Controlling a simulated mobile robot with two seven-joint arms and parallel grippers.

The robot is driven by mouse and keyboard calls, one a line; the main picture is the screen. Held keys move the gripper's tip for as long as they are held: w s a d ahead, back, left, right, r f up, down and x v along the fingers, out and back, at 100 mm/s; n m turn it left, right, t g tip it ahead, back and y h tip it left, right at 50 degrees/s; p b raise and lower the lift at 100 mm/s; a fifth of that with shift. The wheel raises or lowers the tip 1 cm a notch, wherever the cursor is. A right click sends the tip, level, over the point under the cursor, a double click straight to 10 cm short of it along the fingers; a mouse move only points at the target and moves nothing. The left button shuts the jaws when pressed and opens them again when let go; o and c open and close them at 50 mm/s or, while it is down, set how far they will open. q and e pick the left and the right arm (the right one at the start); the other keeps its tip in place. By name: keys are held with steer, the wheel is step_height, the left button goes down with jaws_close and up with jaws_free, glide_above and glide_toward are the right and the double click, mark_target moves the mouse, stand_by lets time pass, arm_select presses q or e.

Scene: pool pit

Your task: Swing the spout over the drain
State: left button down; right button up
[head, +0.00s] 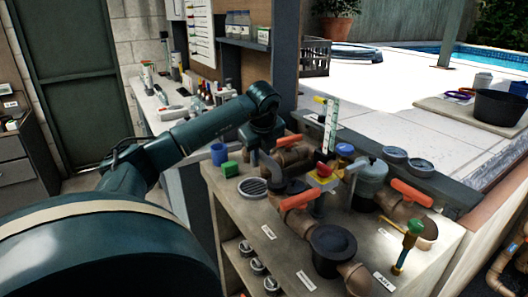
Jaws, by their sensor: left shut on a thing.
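My left arm reaches in from the left, and its gripper (264,147) points down at the back of the pipe bench. It is shut on the grey curved spout (270,168), though the fingers and the grip point are partly hidden by the wrist. The spout bends down toward the dark pipe fitting. The drain (252,188), a round slotted grate, lies in the bench top just left of the spout's lower part. The drain's face is uncovered in this view. My right gripper is not in view.
Orange-handled valves (297,199) and brown pipes crowd the bench's middle and right. A grey canister (371,182) and a green-handled tap (412,232) stand to the right.

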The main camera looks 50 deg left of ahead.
arm_select(q)
steer(key=shift+s+n, duration=0.15)
steer(key=shift+n, duration=0.15)
steer(key=c, duration=1.2)
jaws_free()
steer(key=shift+r, duration=0.1)
steer(key=v, duration=1.3)
steer(key=shift+p, duration=0.35)
steer(key=shift+d, duration=0.1)
